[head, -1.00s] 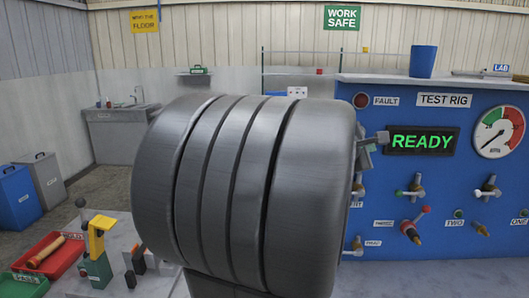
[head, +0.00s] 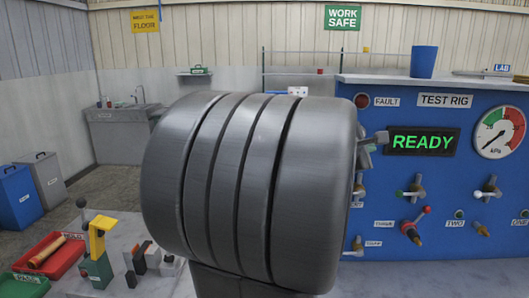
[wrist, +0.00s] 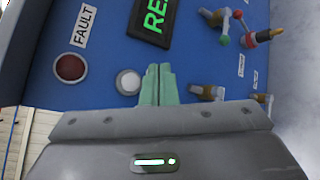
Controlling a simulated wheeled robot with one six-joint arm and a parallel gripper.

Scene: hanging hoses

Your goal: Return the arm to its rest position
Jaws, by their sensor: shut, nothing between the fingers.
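My gripper (wrist: 157,85) shows in the wrist view with its two green fingers together and nothing between them. It is in front of the blue test rig panel (wrist: 85,110), beside a white round button (wrist: 128,82). I cannot tell whether the fingertips touch the panel. In the head view my large grey arm link fills the middle and hides most of the gripper and the left part of the rig (head: 440,180).
The rig carries a lit READY display (head: 422,141), a red FAULT lamp (head: 361,100), several valves and a gauge (head: 500,132). A blue cup (head: 423,61) stands on top. At left are a red tray (head: 65,258), a yellow-and-green fixture (head: 98,250) and bins (head: 18,197).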

